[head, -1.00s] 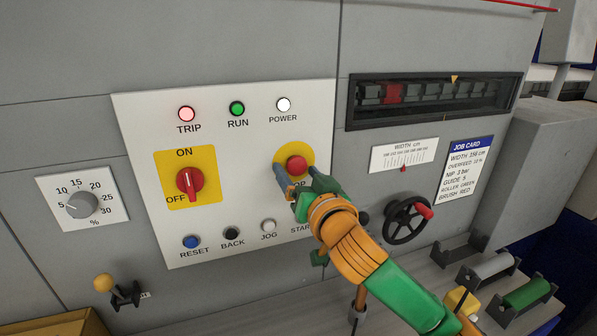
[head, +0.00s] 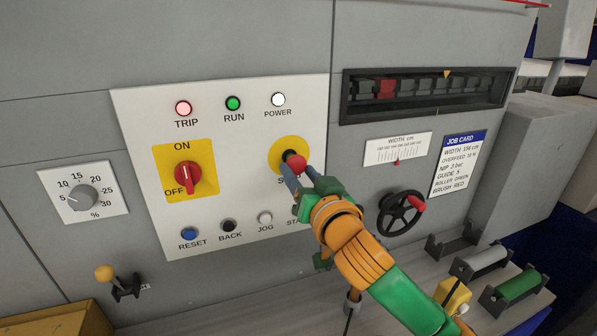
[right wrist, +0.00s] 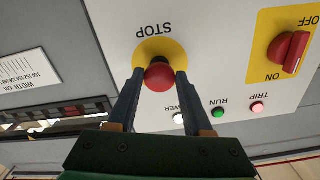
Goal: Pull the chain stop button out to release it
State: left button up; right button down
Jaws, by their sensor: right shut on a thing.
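The chain stop button is a red mushroom head (head: 297,163) on a yellow round plate (head: 281,150) on the white control panel. A dark stem shows between the head and the plate, so the head stands out from the panel. My right gripper (head: 300,172) is shut on the red head. In the right wrist view the two fingers (right wrist: 159,82) hold the red head (right wrist: 159,75) from both sides, below the upside-down word STOP. My left gripper is not in view.
The panel also carries a red ON/OFF switch (head: 187,178), a lit TRIP lamp (head: 183,108) and the RESET button (head: 190,234). A handwheel (head: 401,213) stands right of my gripper. Rollers (head: 516,286) lie on the ledge at lower right.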

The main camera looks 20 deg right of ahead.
jog(key=shift+c, duration=1.5)
grip_release()
jog(key=shift+s, duration=0.15)
jog(key=s+b, duration=0.5)
jog(key=s, duration=0.2)
jog(key=shift+s+d, duration=0.1)
jog(key=shift+d, duration=0.1)
